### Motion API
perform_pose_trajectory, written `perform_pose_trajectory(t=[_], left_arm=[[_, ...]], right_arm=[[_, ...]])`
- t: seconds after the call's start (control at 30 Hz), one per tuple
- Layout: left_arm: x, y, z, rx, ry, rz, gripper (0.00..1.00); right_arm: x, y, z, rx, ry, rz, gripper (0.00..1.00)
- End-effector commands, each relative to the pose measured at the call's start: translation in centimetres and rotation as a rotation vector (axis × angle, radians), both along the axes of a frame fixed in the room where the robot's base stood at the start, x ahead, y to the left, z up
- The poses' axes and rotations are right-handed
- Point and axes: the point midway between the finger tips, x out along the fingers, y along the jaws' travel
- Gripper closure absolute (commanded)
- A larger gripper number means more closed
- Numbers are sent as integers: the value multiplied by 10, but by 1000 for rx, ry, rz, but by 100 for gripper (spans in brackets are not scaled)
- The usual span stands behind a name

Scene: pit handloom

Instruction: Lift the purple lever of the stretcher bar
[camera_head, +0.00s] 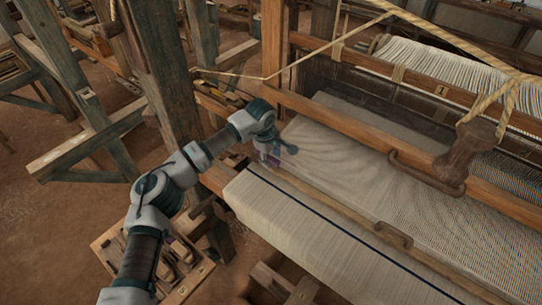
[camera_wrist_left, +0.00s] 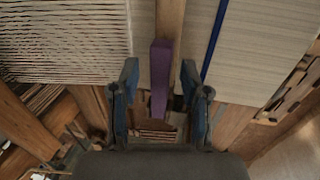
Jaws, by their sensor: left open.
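The purple lever (camera_wrist_left: 160,72) lies lengthwise in the middle of the left wrist view, at the end of the wooden stretcher bar (camera_wrist_left: 170,14). In the head view the stretcher bar (camera_head: 340,208) crosses the cloth, and a small purple patch of the lever (camera_head: 273,160) shows at its left end. My left gripper (camera_wrist_left: 160,78) is open, with one finger on each side of the lever and a visible gap on both sides. In the head view my left gripper (camera_head: 272,152) is over the cloth's left edge and partly hides the lever. My right gripper is not in view.
Pale cloth (camera_head: 310,240) with a dark blue stripe spreads right of my left arm. A loom post (camera_head: 272,50) and a cross beam (camera_head: 340,118) stand close behind the gripper. A wooden tool box (camera_head: 195,278) is below my arm. A wooden handle (camera_head: 466,150) hangs on ropes at right.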

Motion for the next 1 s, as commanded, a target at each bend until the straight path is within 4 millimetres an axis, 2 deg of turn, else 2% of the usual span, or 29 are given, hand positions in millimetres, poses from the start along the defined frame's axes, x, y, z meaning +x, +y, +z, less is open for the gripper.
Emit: perform_pose_trajectory(t=[0.2,0.27,0.4,0.77,1.0], left_arm=[[0,0,-1,0,0,0,54],[0,0,-1,0,0,0,66],[0,0,0,1,1,0,100],[0,0,1,-12,9,1,100],[2,3,8,-93,69,4,100]], right_arm=[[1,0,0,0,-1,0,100],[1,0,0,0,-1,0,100],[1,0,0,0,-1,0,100],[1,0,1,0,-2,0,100],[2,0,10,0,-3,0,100]])
